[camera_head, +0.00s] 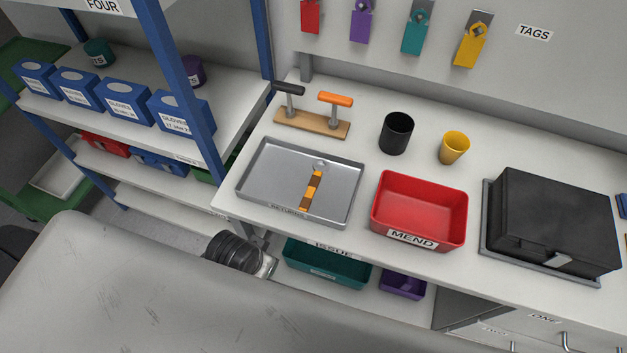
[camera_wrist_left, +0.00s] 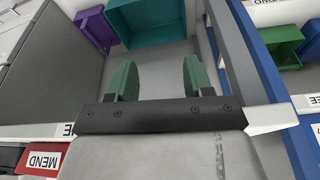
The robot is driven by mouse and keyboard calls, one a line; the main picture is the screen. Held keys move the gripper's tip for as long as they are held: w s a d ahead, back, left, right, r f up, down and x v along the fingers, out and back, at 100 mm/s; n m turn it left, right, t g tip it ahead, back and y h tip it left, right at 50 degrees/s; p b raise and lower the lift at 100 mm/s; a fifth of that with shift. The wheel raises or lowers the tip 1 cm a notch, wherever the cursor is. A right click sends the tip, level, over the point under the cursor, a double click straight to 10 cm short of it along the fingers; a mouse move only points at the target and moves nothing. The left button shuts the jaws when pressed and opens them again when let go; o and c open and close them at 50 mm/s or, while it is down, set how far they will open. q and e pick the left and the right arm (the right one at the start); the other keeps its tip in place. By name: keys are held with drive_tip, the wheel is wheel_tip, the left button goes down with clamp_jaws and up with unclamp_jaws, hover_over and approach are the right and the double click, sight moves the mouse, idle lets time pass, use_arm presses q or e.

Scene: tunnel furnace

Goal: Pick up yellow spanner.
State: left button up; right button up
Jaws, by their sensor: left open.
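A spanner-like tool (camera_head: 312,191) with orange-yellow and brown bands and a grey head lies in the grey metal tray (camera_head: 251,196) labelled RETURNS on the bench. Its head points to the back of the bench. My left gripper (camera_wrist_left: 158,80) has two green fingers set wide apart, with nothing between them, in the left wrist view. The teal bin (camera_wrist_left: 145,22) and purple bin (camera_wrist_left: 97,28) show beyond its fingertips. The spanner is not visible in that view. My right gripper is in neither view.
The red MEND bin (camera_head: 418,206) stands right of the tray, with a black case (camera_head: 552,220) further right. A wooden stand with two handles (camera_head: 312,123), a black cup (camera_head: 397,133) and a yellow cup (camera_head: 454,147) stand behind. Blue-framed shelving (camera_head: 180,85) rises at left.

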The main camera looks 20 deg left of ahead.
use_arm(q)
drive_tip(key=w+d+r+h, duration=0.1)
drive_tip(key=w+d+r, duration=0.2)
drive_tip(key=r, duration=0.1)
drive_tip(key=w+d+r, duration=0.3)
drive_tip(key=w+r, duration=0.1)
drive_tip(key=w+d+r+g+h, duration=0.1)
drive_tip(key=w+d+r, duration=0.2)
drive_tip(key=d+r, duration=0.1)
drive_tip(key=shift+w+r+m+h+p, duration=0.1)
drive_tip(key=shift+w+m+h+p, duration=0.2)
drive_tip(key=shift+w+m+p, duration=0.1)
drive_tip(key=shift+g+y, duration=0.5)
drive_tip(key=shift+g, duration=0.1)
drive_tip(key=w, duration=0.1)
drive_tip(key=w+r, duration=0.2)
drive_tip(key=shift+w, duration=0.4)
drive_tip(key=w+a+r+n+g+y, duration=0.1)
drive_tip(key=w+a+r+n+y, duration=0.1)
drive_tip(key=w+a+r, duration=0.25)
hover_over(313, 183)
wheel_tip(313, 183, down, 6)
drive_tip(key=shift+s+r, duration=0.1)
drive_tip(key=shift+f+p, duration=0.7)
drive_tip(key=shift+f, duration=2.1)
drive_tip(key=shift+c, duration=0.3)
